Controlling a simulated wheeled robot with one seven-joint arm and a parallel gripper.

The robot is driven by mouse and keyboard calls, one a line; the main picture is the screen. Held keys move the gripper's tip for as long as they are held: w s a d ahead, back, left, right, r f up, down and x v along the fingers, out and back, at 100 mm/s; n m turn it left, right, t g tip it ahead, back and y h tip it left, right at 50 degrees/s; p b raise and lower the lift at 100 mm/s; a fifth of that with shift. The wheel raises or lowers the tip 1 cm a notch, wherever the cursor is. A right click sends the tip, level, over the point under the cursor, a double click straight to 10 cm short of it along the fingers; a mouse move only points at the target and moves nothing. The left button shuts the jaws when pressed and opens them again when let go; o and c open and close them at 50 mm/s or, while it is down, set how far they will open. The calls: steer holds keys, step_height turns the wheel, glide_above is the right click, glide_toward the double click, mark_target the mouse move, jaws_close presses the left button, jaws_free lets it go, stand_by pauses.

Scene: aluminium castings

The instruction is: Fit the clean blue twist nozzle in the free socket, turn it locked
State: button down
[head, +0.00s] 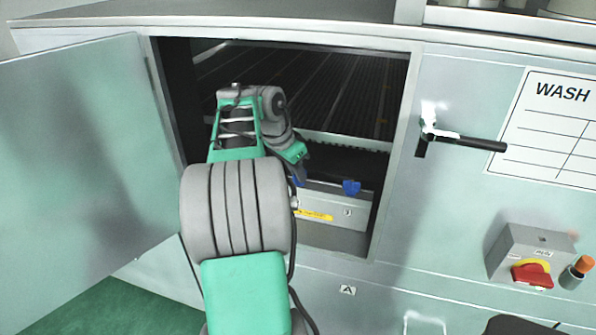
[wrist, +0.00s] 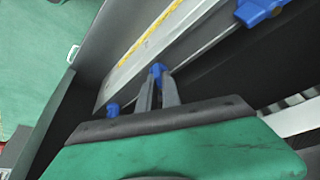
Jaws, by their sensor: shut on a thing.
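My gripper (wrist: 158,88) is shut on a blue twist nozzle (wrist: 157,69), which shows at the fingertips in the wrist view. It is beside a thin grey rail edge; I cannot tell whether the nozzle is seated in a socket. A second blue nozzle (wrist: 258,10) stands farther along the rail, at upper right; in the head view it shows as a blue nozzle (head: 351,187). A third blue piece (wrist: 112,108) shows left of the fingers. In the head view my gripper is mostly hidden behind my arm. The free socket cannot be made out.
My arm reaches through the open cabinet doorway, with the green door (head: 80,150) swung out at left. A grey box (head: 345,213) with a yellow label lies low inside, below a dark slatted rack (head: 330,85). A black handle (head: 470,143) and red switch (head: 532,274) are at right.

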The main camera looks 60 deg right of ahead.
steer(key=shift+f, duration=0.15)
steer(key=shift+m+p, duration=0.4)
steer(key=shift+p, duration=0.25)
steer(key=m+g+p, duration=0.1)
steer(key=m+p, duration=0.1)
steer(key=m+y+p, duration=0.1)
steer(key=m+p, duration=0.2)
steer(key=shift+w+g+y, duration=0.1)
steer(key=shift+g+y, duration=0.2)
steer(key=shift+g, duration=0.1)
steer(key=shift+m+p, duration=0.3)
steer(key=shift+f, duration=0.1)
steer(key=shift+d+r+m+p, duration=0.1)
steer(key=shift+r+m+p, duration=0.1)
steer(key=shift+m+p, duration=0.3)
steer(key=shift+w+d+m+g+y+p, duration=0.1)
steer(key=shift+m+g+y+p, duration=0.6)
steer(key=shift+m+p, duration=1.45)
steer(key=shift+f+y+p, duration=0.1)
steer(key=shift+y+p, duration=0.2)
steer(key=shift+p, duration=0.2)
